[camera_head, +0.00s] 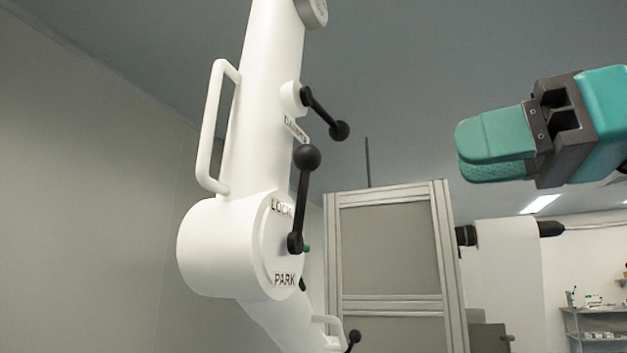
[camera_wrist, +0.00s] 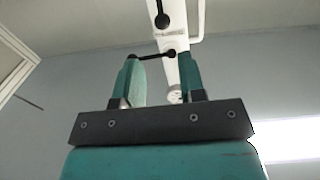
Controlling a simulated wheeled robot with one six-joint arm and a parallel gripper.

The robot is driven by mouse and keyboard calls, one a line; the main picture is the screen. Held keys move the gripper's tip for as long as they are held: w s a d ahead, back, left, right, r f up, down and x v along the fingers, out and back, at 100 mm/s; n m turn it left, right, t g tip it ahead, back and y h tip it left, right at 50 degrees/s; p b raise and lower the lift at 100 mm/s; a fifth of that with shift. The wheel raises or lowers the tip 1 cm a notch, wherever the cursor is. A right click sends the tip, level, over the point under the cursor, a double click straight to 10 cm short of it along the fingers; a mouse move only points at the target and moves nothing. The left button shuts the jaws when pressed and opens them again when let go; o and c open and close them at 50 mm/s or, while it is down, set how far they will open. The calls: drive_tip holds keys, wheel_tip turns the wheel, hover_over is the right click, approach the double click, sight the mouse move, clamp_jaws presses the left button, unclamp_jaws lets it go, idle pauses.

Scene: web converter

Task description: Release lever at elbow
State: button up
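A black elbow lever (camera_head: 301,195) with a ball knob stands on the round face of the white elbow joint (camera_head: 215,250). Its knob is up, beside the word LOCK; the word PARK is at the lower part of the face. In the wrist view, what looks like this lever (camera_wrist: 162,18) shows at the top edge, knob down. My gripper (camera_head: 470,152), with teal fingers, is at the upper right of the head view, apart from the lever and pointing left. In the wrist view its fingers (camera_wrist: 160,62) are spread with nothing held between them.
A second black lever (camera_head: 322,112) sits above on the upper arm segment (camera_head: 262,95); it shows behind my fingers in the wrist view (camera_wrist: 152,55). A white grab handle (camera_head: 210,125) is on the left side. A metal-framed panel (camera_head: 390,245) stands behind. Open air separates my gripper from the joint.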

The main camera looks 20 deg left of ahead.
sight(308, 182)
drive_tip(key=w+a+p, duration=0.1)
drive_tip(key=a+p, duration=0.1)
drive_tip(key=a, duration=0.3)
drive_tip(key=a+p, duration=0.2)
drive_tip(key=a, duration=0.3)
drive_tip(key=w+a+p, duration=0.1)
drive_tip(key=a+p, duration=0.1)
drive_tip(key=a, duration=0.3)
drive_tip(key=shift+w, duration=0.35)
drive_tip(key=shift+w+a+f+p, duration=0.15)
drive_tip(key=shift+a+p, duration=0.2)
drive_tip(key=shift+a, duration=0.35)
drive_tip(key=shift+c, duration=0.2)
clamp_jaws()
